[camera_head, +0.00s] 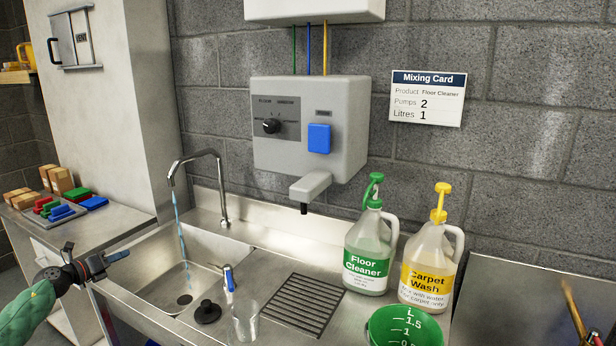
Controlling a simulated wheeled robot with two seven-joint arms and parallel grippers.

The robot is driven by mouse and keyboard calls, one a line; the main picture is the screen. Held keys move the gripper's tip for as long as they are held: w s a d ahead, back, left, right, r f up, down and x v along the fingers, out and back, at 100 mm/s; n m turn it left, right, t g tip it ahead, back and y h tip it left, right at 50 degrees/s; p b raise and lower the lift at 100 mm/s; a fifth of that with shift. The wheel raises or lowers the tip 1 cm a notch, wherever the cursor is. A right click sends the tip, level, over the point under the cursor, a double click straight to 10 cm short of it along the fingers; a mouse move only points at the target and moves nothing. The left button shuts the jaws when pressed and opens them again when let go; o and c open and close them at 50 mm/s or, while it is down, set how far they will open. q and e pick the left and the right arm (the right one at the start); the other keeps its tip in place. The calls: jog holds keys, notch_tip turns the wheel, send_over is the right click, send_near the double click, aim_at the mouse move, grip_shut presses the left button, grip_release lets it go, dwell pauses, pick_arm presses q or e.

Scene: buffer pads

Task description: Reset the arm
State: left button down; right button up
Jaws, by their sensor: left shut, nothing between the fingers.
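My left arm comes in from the left edge, with a green sleeve and a dark wrist. My left gripper (118,257) is shut and empty, over the left rim of the steel sink (210,255). Its tips look bluish and point right, towards the basin. It appears apart from the tap and the bottles. My right gripper is not in view.
A curved tap (222,190) runs a bluish stream into the basin. A black plug (208,312), a clear container (245,321), a floor cleaner bottle (366,250), a carpet wash bottle (428,262) and a green jug (405,328) stand right. Coloured blocks (62,212) lie on the left counter.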

pick_arm(q)
jog(key=a+r+n+t+y, duration=0.2)
jog(key=a+r+n+y, duration=0.2)
jog(key=a+n+y, duration=1.45)
jog(key=s+a+f+n+g+h, duration=0.1)
jog(key=s+a+f+n+g, duration=0.3)
jog(key=s+f+n+g, duration=1.1)
jog(key=s+d+f+m+h, duration=0.1)
jog(key=s+d+f+h, duration=0.35)
jog(key=d+f, duration=1.15)
jog(key=s+d+f+m+h, duration=0.1)
jog(key=s+d+f, duration=0.6)
jog(key=d+f, duration=0.85)
jog(key=s+d+h, duration=0.2)
jog(key=s+d, duration=0.6)
jog(key=d, duration=0.5)
jog(key=s+d+h, duration=0.2)
jog(key=s+d, duration=0.6)
jog(key=d, duration=0.5)
jog(key=s+d+h, duration=0.1)
jog(key=s+d, duration=0.8)
jog(key=d, duration=0.4)
jog(key=shift+d+f+g+h, duration=0.2)
jog(key=shift+g+h, duration=0.1)
jog(key=shift+h, duration=0.1)
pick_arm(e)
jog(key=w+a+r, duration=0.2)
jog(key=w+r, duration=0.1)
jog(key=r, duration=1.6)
